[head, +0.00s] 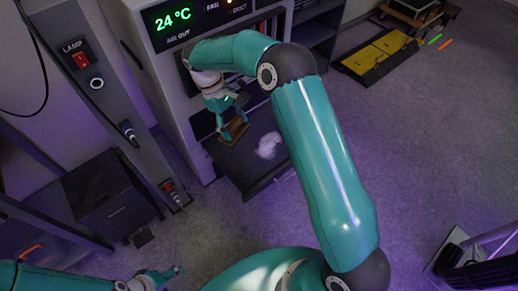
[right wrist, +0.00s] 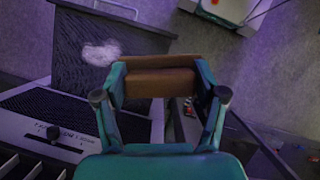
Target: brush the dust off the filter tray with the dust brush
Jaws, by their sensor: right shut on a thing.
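The dark filter tray (head: 243,172) sticks out from the front of a grey cabinet, and its meshed surface shows in the right wrist view (right wrist: 75,35). A pale dust patch (head: 268,146) lies on it, also seen in the right wrist view (right wrist: 101,53). My right gripper (head: 229,122) is shut on the brown dust brush (right wrist: 160,82). In the head view the brush (head: 236,131) is over the tray, left of the dust and apart from it. I cannot tell whether it touches the tray. My left gripper (head: 162,277) is low at the left, away from the tray; its jaw opening is unclear.
The cabinet (head: 180,62) has a display reading 24 °C. A grey post (head: 90,80) with a lamp switch stands left of it. A dark drawer box (head: 108,200) is on the floor. A yellow-marked platform (head: 378,53) lies at the back right. The carpet between is clear.

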